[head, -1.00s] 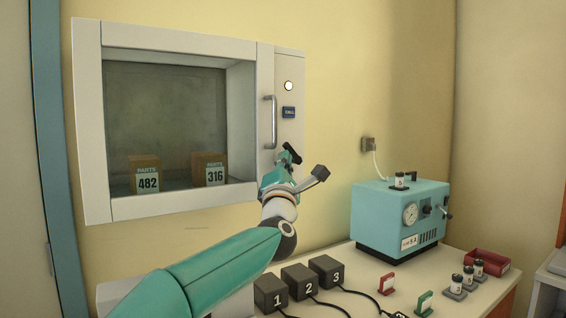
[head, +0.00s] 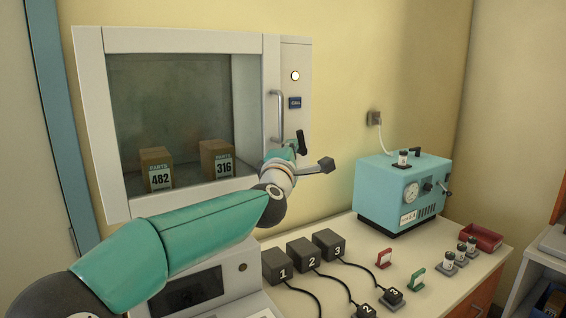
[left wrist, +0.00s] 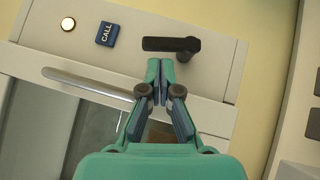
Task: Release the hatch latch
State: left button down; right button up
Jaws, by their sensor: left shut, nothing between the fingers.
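The hatch (head: 90,120) is a white-framed window in the wall, with a grey side panel at its right. The black latch lever (head: 301,143) on this panel stands about upright. It also shows in the left wrist view (left wrist: 170,44), with its round pivot at one end. My left gripper (head: 291,149) is at the panel beside the lever. In the left wrist view its fingertips (left wrist: 160,64) are together and empty, close to the lever's side; whether they touch it I cannot tell. My right gripper is out of view.
A bar handle (head: 276,115), a lit round lamp (head: 295,76) and a blue CALL button (head: 295,102) are near the lever. Two parts boxes stand behind the glass. The bench below holds numbered blocks (head: 330,242), a teal machine (head: 385,195) and a red tray (head: 485,237).

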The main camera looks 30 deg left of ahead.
pick_arm(q)
jog(key=v, duration=1)
jog(key=shift+s, duration=0.25)
jog(key=shift+f, duration=0.1)
